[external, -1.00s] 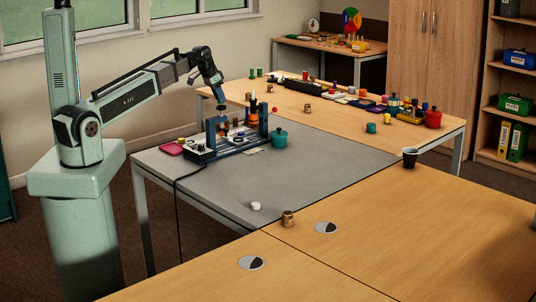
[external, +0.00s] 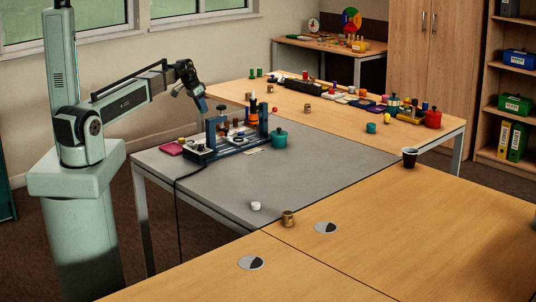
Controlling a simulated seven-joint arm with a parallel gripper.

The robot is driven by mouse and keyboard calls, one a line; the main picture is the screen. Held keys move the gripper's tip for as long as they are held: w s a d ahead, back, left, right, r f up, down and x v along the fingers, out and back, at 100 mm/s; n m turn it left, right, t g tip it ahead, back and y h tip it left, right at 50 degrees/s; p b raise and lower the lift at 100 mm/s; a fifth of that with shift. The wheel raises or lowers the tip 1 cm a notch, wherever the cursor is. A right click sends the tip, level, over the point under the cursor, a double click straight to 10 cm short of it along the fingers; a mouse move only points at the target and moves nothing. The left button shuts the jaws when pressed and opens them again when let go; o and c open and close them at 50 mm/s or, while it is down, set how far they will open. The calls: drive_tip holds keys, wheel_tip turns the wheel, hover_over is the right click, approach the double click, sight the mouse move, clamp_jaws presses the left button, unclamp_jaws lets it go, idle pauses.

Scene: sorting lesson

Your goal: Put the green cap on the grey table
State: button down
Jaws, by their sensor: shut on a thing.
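The grey table (external: 225,190) stands in the middle of the external view, between wooden tables. My gripper (external: 203,108) points down above its far left part, just left of the blue-framed apparatus. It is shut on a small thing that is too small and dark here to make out. I cannot pick out the green cap for certain. Two small green cylinders (external: 255,72) stand at the far left of the back wooden table.
The blue-framed apparatus (external: 235,142) with bottles stands on the grey table, with a teal pot (external: 279,138) beside it. A pink item (external: 170,148) lies left. A white piece (external: 255,206) sits near the front edge. The table's middle and right are clear.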

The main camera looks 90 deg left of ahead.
sight(203, 135)
drive_tip(key=shift+f, duration=0.3)
drive_tip(key=shift+f, duration=4.85)
drive_tip(key=shift+f, duration=0.15)
drive_tip(key=c, duration=0.9)
unclamp_jaws()
drive_tip(key=v, duration=1.2)
drive_tip(key=shift+r, duration=0.2)
drive_tip(key=shift+w, duration=0.1)
